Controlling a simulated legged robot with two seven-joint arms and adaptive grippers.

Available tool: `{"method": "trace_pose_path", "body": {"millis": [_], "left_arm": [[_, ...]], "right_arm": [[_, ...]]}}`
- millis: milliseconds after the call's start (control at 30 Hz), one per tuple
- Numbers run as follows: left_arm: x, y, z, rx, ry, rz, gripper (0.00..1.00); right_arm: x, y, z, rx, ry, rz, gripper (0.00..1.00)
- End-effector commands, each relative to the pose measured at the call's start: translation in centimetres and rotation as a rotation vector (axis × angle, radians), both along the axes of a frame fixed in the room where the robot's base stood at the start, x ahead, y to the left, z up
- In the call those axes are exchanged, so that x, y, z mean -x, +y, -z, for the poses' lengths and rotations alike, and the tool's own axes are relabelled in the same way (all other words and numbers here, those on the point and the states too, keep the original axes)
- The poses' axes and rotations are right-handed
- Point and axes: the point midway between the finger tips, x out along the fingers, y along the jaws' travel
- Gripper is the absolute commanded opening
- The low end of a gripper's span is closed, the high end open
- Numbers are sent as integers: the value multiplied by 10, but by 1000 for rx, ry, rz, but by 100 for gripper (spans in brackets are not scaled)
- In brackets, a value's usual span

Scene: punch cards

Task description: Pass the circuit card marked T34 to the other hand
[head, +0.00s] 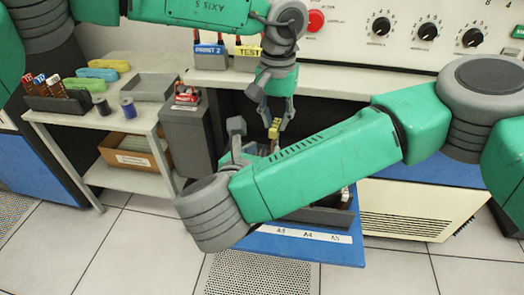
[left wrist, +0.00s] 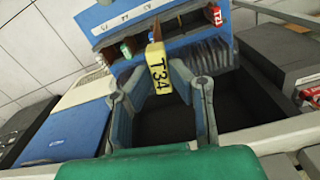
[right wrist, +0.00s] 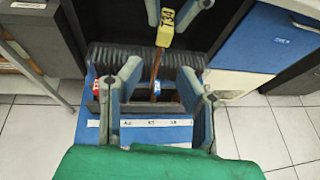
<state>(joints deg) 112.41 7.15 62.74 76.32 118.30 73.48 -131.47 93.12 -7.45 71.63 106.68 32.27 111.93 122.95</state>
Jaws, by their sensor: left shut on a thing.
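The T34 card shows its yellow end (head: 274,130) low in front of the bench in the head view. Its label (left wrist: 158,75) reads T34 in the left wrist view. My left gripper (head: 274,108) is shut on the card and points down. In the right wrist view the yellow end (right wrist: 167,24) is at the top, and a brown body extends below it. My right gripper (head: 238,140) is open, just left of and below the left one. In the right wrist view its fingers (right wrist: 158,80) stand apart, with the card beyond them. Its arm hides part of the area below.
A blue pulled-out drawer (head: 300,243) labelled A3, A4, A5 lies under my right arm, with a slotted dark rack (right wrist: 90,65). PRINT 2 (head: 209,50) and TEST (head: 248,51) holders stand on the bench. A grey trolley (head: 130,115) with card racks and spools is at left.

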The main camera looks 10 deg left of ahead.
Motion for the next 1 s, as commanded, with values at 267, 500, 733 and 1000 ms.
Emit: {"method": "trace_pose_path", "body": {"millis": [267, 500, 733, 1000], "left_arm": [[0, 0, 0, 0, 0, 0, 0], [0, 0, 0, 0, 0, 0, 0], [0, 0, 0, 0, 0, 0, 0], [0, 0, 0, 0, -1, 0, 0]], "right_arm": [[-34, -8, 13, -8, -2, 12, 31], [-75, -15, 31, -5, -2, 10, 31], [-101, -19, 42, -6, -2, 6, 31], [-108, -20, 44, -5, -2, 5, 31]]}}
